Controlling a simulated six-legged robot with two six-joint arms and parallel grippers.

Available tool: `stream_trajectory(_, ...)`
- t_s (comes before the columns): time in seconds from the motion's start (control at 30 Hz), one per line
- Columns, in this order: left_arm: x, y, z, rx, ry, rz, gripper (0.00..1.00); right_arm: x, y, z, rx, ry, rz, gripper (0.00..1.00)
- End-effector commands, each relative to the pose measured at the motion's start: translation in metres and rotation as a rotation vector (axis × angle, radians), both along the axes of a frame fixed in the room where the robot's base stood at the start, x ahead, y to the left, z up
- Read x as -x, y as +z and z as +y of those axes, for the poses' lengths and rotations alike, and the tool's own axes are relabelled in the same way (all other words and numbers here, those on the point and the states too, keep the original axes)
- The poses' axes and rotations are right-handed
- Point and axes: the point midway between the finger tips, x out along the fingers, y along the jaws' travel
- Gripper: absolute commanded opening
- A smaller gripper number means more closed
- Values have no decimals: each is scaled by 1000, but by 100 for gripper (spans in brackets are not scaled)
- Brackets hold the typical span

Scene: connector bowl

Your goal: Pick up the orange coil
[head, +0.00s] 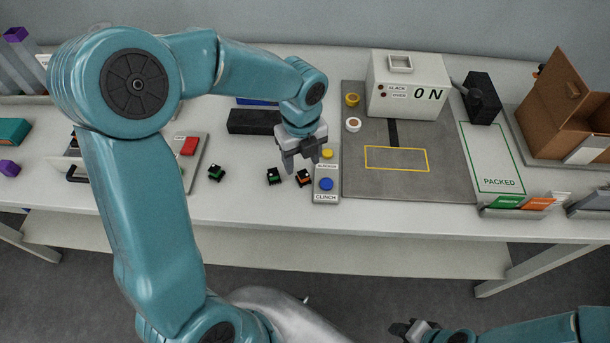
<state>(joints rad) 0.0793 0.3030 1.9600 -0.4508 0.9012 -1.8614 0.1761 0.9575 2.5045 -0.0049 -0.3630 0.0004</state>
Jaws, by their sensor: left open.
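The orange coil (304,178) is a small black part with an orange patch. It lies on the white table, just left of the grey button panel (326,197). My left gripper (302,164) is open and points down, just behind or above the coil in the picture; its exact height over it is hard to judge. Nothing shows between its fingers. Two similar black parts with green patches, one near (274,176) and one farther left (216,173), lie to the left of the coil. My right gripper (414,330) is low at the bottom edge, away from the table top; its jaws are unclear.
The button panel has a yellow and a blue button. Right of it is a grey mat (410,185) with a white machine (408,84) marked ON. A cardboard box (565,105) stands far right. A black block (254,121) lies behind the parts. The table's front strip is clear.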

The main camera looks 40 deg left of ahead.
Motion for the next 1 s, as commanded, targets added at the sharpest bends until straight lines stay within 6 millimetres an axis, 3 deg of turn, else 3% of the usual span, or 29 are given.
stream_trajectory(0.17,-3,-14,0,0,0,4,55,0,2,0,0,0,0,43)
stream_trajectory(0.4,-10,-51,-1,0,1,4,55,0,5,0,0,0,0,43)
stream_trajectory(0.7,-11,-57,0,0,1,0,55,0,5,0,0,0,0,43)
stream_trajectory(0.87,-11,-57,-1,0,1,0,3,0,5,0,0,0,0,43)
stream_trajectory(1.0,-11,-57,0,0,1,0,0,0,5,0,0,0,0,43)
